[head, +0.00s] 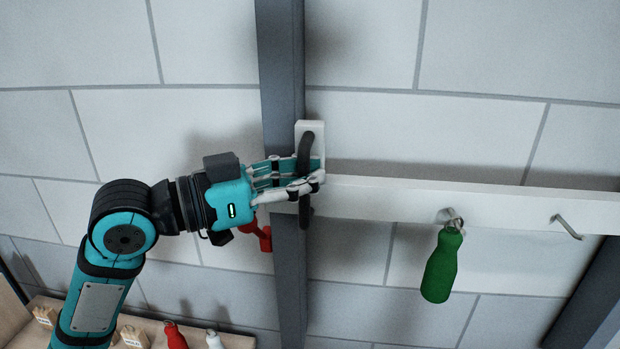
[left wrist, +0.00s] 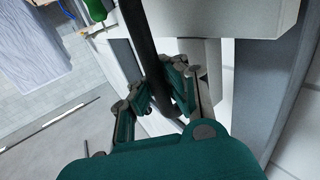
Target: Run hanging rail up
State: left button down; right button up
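A long white rail (head: 390,198) runs across the wall, with a dark curved handle (head: 306,145) on a white block (head: 318,129) at its left end. The block stands in front of a grey vertical post (head: 284,60). My left gripper (head: 312,178) is at the handle, its fingers on either side of the dark bar and closed on it. The left wrist view shows the bar (left wrist: 138,30) passing between the two fingers. The fingers hide part of the handle. My right gripper is in neither view.
A green bottle-shaped thing (head: 441,265) hangs from a hook on the rail; a second hook (head: 567,227) is empty. A red thing (head: 262,238) is partly hidden behind my gripper. A wooden shelf (head: 235,341) at lower left holds several small items. Another grey post (head: 590,295) stands at right.

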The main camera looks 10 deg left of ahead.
pick_arm(q)
jog(key=c, duration=1.3)
grip_release()
jog(key=shift+s+a, duration=0.2)
jog(key=shift+a, duration=0.2)
jog(key=shift+w+d, duration=0.1)
jog(key=shift+d, duration=0.05)
jog(key=v, duration=1.2)
